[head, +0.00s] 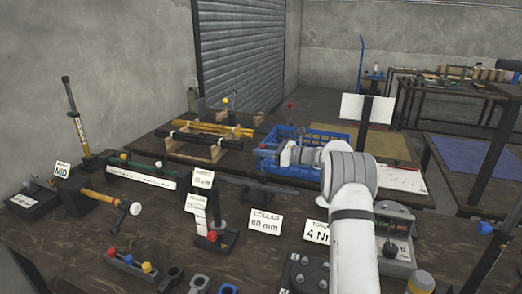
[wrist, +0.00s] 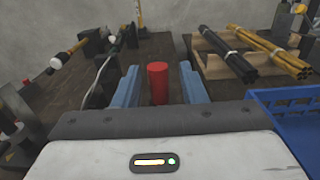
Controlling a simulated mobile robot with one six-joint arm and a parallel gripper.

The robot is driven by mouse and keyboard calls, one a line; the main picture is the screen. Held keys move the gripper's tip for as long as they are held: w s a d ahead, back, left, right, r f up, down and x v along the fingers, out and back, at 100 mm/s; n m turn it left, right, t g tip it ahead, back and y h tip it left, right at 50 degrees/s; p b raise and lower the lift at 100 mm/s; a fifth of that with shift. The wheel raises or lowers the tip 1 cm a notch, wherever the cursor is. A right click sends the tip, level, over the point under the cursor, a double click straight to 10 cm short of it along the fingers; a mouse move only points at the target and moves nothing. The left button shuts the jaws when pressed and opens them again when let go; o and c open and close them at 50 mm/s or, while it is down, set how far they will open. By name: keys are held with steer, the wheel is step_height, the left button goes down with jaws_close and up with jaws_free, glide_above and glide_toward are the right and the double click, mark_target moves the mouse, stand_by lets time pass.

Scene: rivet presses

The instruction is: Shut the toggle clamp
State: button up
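In the wrist view a red upright cylinder (wrist: 157,86), which looks like the toggle clamp's handle, stands between the two blue fingers of my gripper (wrist: 158,68). The fingers are apart, with a gap on each side of the red cylinder. The clamp's body and the handle's lower end are hidden behind the gripper housing. In the head view my gripper (head: 270,152) points left in front of the blue crate, and I cannot make out the red handle between its fingers there.
A blue crate (head: 325,136) stands beside my gripper, and its edge shows at right in the wrist view. Black rods (wrist: 222,52) and yellow rods (wrist: 275,58) lie on wooden cradles. Label cards, including the collar card (head: 265,221), and fixtures crowd the near bench.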

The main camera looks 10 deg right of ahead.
steer(key=shift+w+a, duration=0.1)
steer(key=shift+a, duration=0.15)
jaws_close()
stand_by(0.4)
